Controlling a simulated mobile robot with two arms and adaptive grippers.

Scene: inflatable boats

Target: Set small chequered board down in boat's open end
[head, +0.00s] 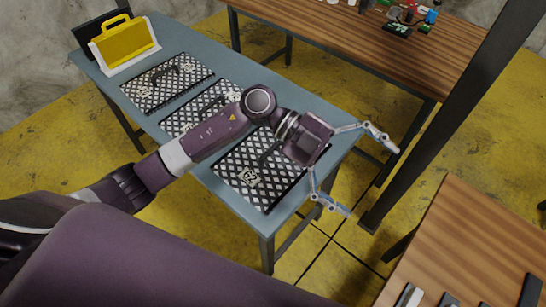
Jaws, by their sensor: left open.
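Three black-and-white chequered boards lie flat on the blue-grey table (212,62): one at the far left (150,93), one in the middle (186,116) partly hidden by my left arm, and one at the near right (238,187) with a pale label. Each has a dark handle-like strip, though the middle one is hard to make out. My left gripper (371,180) is wide open and empty. It is above and just past the right edge of the near-right board, with its fingers pointing right. No boat is in view. My right gripper is not in view.
A yellow case-like object with a handle (124,42) stands at the table's far left. A wooden table (345,38) with small coloured items is at the back. Another wooden table (478,238) is at lower right. A dark post (455,110) stands between them.

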